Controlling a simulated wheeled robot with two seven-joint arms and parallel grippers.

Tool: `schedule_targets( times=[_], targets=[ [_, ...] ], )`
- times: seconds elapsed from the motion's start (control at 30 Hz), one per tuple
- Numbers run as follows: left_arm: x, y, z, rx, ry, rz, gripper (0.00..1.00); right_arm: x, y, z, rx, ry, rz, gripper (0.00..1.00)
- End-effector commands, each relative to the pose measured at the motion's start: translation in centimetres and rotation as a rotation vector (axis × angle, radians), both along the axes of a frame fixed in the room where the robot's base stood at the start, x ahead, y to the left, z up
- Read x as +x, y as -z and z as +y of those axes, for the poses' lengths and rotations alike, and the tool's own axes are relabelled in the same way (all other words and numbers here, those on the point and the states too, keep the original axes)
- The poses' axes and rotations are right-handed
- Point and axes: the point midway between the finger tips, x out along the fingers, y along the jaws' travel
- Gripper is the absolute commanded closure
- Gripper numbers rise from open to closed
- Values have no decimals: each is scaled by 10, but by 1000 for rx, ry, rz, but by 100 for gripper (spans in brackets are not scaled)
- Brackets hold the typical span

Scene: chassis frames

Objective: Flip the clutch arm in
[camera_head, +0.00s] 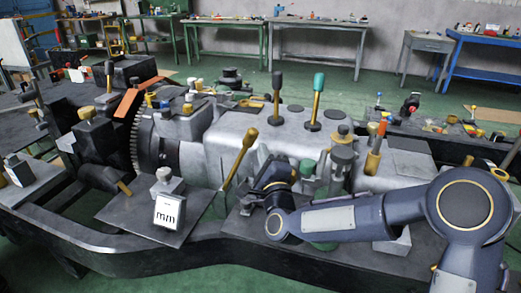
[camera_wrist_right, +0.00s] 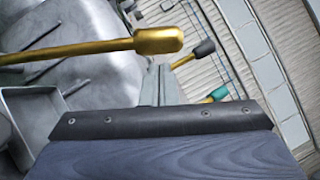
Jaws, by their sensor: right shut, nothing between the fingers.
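A gold lever (camera_head: 240,158) with a thick gold handle leans up to the right in front of the grey gearbox in the head view. I take it as the clutch arm, though I cannot be sure. A gold-handled lever, apparently the same one, crosses the upper left of the right wrist view (camera_wrist_right: 155,41), its rounded end near the fingertips. My right gripper (camera_wrist_right: 160,82) is shut and empty, and no contact with the lever can be made out. In the head view, my right wrist is just right of the lever and hides part of the gearbox. My left gripper is not in view.
A black-tipped lever (camera_head: 277,98) and a teal-tipped lever (camera_head: 316,100) stand on the gearbox (camera_head: 240,133) behind my wrist. A white box marked "mm" (camera_head: 167,212) sits on a plate left of the gold lever. The dark chassis rail (camera_head: 130,250) runs along the front.

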Motion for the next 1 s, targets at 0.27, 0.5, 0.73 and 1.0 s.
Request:
schedule_targets(
  times=[0.27,0.5,0.73,1.0],
  targets=[
    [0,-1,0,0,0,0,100,5,-4,8,1,2,1,100],
    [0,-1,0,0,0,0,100,4,-4,8,0,1,2,100],
    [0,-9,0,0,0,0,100,7,-13,17,-45,0,14,100],
    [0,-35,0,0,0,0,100,18,-36,55,-202,-3,65,100]
  ],
)
